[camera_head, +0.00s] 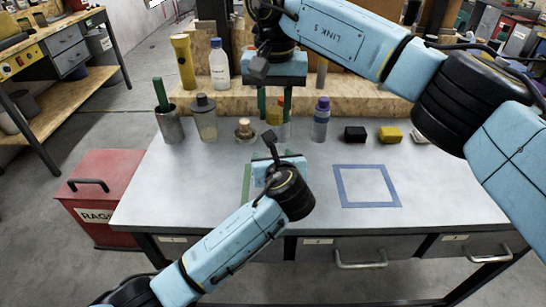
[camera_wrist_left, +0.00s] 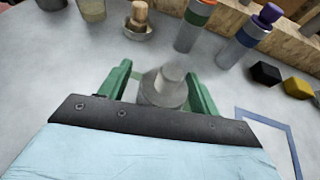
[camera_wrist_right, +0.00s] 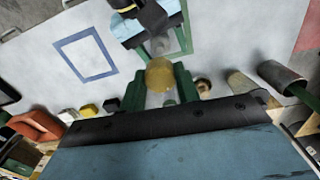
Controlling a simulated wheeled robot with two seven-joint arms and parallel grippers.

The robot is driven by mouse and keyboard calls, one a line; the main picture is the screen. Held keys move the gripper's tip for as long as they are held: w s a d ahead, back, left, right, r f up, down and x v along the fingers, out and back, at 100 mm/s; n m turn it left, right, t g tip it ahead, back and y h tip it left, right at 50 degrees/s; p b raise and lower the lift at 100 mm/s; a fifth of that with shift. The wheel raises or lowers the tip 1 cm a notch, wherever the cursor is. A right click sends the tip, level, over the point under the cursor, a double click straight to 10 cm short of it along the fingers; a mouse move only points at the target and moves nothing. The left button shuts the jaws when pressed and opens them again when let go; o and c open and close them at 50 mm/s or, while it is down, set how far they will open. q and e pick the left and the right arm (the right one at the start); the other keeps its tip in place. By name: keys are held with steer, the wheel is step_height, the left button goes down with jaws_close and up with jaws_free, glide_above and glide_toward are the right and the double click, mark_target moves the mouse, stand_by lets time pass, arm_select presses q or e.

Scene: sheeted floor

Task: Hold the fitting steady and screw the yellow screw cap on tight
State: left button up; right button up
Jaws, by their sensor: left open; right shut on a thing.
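The yellow screw cap (camera_wrist_right: 160,73) is gripped between the green fingers of my right gripper (camera_wrist_right: 161,90). In the head view the cap (camera_head: 274,117) hangs under that gripper (camera_head: 274,104), beyond my left gripper (camera_head: 280,160). The fitting (camera_wrist_left: 166,90) is a grey round piece with an upright post. It stands between the open green fingers of my left gripper (camera_wrist_left: 160,88), with visible space beside it. In the head view my left gripper hides the fitting. The cap is apart from the fitting.
A blue tape square (camera_head: 367,186) at right is empty. A red rag bin (camera_head: 100,190) stands at left.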

arm_select(q)
steer(key=shift+c, duration=0.2)
steer(key=c, duration=1.2)
steer(key=shift+o, duration=0.2)
arm_select(e)
steer(key=o, duration=0.4)
steer(key=c, duration=0.4)
steer(key=shift+o, duration=0.2)
steer(key=shift+f, duration=2.85)
